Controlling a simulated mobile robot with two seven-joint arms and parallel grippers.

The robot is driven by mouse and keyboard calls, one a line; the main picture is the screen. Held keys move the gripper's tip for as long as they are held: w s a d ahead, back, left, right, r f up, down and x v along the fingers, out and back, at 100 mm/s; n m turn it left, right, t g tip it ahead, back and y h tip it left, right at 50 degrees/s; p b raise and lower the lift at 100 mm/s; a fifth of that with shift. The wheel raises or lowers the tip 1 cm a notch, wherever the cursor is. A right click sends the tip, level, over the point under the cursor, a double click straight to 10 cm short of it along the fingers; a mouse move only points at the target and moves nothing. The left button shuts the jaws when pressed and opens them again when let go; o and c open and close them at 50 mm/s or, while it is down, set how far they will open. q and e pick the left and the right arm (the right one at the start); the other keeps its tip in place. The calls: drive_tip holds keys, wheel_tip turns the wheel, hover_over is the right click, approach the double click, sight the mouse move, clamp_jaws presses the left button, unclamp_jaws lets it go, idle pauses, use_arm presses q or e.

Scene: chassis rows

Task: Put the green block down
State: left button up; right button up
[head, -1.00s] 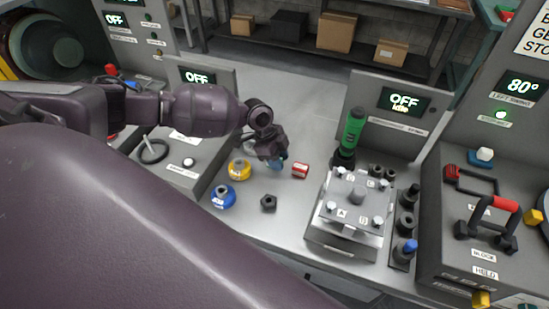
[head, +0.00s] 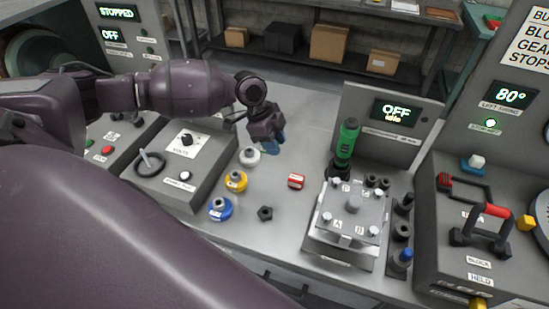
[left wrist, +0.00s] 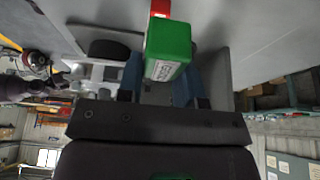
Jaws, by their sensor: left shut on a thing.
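My left gripper (head: 270,146) is above the grey bench, beyond the red block in the head view. Its blue fingers are shut on the green block (left wrist: 168,46), which shows between them in the left wrist view with a pale label on one face. In the head view the green block cannot be made out behind the gripper. The red block (head: 296,181) lies on the bench nearer than the gripper; a red patch also shows past the green block in the left wrist view (left wrist: 160,8). My right gripper is not in view.
White (head: 249,157), yellow (head: 236,181) and blue (head: 220,209) round pots stand in a row left of the red block. A black nut (head: 265,213) lies nearby. A metal fixture (head: 350,215) and a green-topped tool (head: 347,140) stand right. Bare bench surrounds the red block.

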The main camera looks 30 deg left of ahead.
use_arm(q)
wheel_tip(320, 180, up, 8)
drive_tip(key=shift+f, duration=0.2)
drive_tip(key=shift+r, duration=0.4)
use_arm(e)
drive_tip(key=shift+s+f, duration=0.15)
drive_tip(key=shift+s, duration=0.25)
